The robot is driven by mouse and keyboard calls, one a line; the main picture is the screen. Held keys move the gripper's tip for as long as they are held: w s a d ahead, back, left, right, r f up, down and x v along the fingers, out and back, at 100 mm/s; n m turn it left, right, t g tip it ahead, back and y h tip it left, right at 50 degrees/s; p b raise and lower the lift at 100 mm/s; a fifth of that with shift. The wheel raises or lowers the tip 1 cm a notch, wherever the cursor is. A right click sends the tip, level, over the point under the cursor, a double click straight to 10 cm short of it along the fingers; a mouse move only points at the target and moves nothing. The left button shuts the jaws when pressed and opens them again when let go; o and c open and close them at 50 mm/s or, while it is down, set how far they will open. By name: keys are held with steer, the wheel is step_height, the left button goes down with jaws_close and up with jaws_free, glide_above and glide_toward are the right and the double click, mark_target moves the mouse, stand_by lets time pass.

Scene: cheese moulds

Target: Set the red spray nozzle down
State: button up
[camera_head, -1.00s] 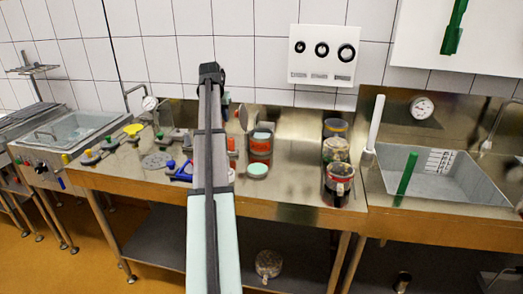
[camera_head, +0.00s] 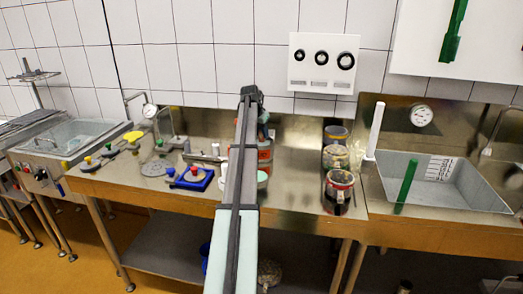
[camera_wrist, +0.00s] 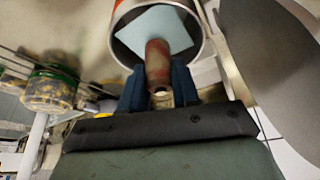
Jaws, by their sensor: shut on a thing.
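The red spray nozzle (camera_wrist: 157,66) is a worn red-brown tube with an open end towards the camera. My gripper (camera_wrist: 158,85) is shut on it, with one dark blue finger on each side. Beyond the nozzle in the wrist view is the round mouth of a pale container (camera_wrist: 121,25) with a light blue piece inside; I cannot tell whether the nozzle touches it. In the camera_head view my arm crosses the middle of the steel table (camera_head: 290,195) and hides the gripper's fingers and the nozzle.
Red banded containers (camera_head: 265,155) stand just right of my arm, partly hidden. Several jars (camera_head: 339,188) stand further right beside the sink (camera_head: 450,195). A blue tray (camera_head: 191,180) with knobbed pieces lies left of my arm. Bare steel shows between containers and jars.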

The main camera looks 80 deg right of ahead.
steer(key=shift+f, duration=3.75)
steer(key=shift+f, duration=0.1)
steer(key=o, duration=0.7)
steer(key=shift+o, duration=0.2)
steer(key=v, duration=1.2)
